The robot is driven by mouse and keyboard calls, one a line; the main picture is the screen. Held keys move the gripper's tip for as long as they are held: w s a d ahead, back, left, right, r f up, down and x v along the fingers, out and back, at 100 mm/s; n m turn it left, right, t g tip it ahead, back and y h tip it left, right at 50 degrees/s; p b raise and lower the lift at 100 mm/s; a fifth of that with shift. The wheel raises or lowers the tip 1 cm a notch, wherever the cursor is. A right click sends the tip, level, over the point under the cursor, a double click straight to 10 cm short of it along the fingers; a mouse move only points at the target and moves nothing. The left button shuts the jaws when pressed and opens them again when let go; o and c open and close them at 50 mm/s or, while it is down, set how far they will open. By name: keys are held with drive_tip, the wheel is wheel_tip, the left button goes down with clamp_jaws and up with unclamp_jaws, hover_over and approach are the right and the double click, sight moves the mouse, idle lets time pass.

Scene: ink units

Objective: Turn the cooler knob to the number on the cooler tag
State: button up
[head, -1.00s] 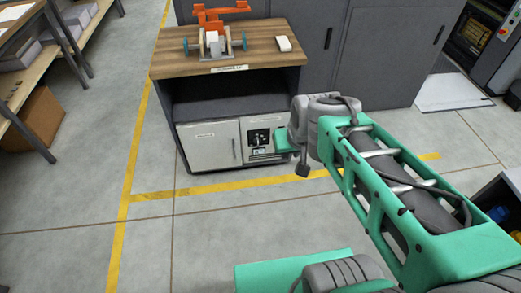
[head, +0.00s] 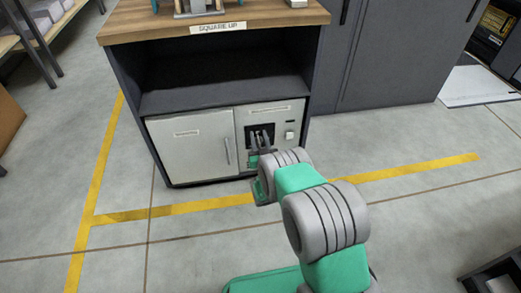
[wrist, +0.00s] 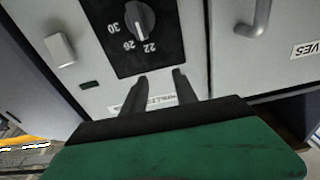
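The cooler front (head: 285,150) is the light right-hand panel low in the cabinet. Its black dial plate (wrist: 108,22) carries the grey knob (wrist: 140,20), and the wrist view shows upside-down numbers 30, 26 and 22. A white mark on the knob lies toward the 26 and 22 side; its exact setting is unclear. My gripper (wrist: 160,85) is open and empty, its two dark fingers apart and short of the knob in the picture. A pale tag (wrist: 160,101) is partly hidden behind the fingers; I cannot read it. In the head view, my gripper (head: 261,139) covers the knob.
A white block-like switch (wrist: 60,48) sits beside the dial. A white door (head: 190,148) with a handle (head: 228,150) is on the cooler's left. An empty shelf (head: 220,92) is above, under a wooden top (head: 140,22). The floor in front is clear, with yellow lines.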

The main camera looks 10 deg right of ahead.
sight(260, 145)
drive_tip(key=shift+g, duration=0.7)
drive_tip(key=s+f, duration=0.1)
drive_tip(key=f, duration=0.1)
drive_tip(key=f+b, duration=0.1)
drive_tip(key=f, duration=0.2)
drive_tip(key=s+d+f, duration=0.1)
drive_tip(key=f, duration=0.1)
drive_tip(key=shift+s+f, duration=0.25)
drive_tip(key=shift+s, duration=0.05)
drive_tip(key=w, duration=0.1)
drive_tip(key=w+b, duration=0.1)
drive_tip(key=shift+w+a+r, duration=0.15)
drive_tip(key=shift+w, duration=0.5)
drive_tip(key=shift+r, duration=0.1)
drive_tip(key=shift+w, duration=0.1)
clamp_jaws()
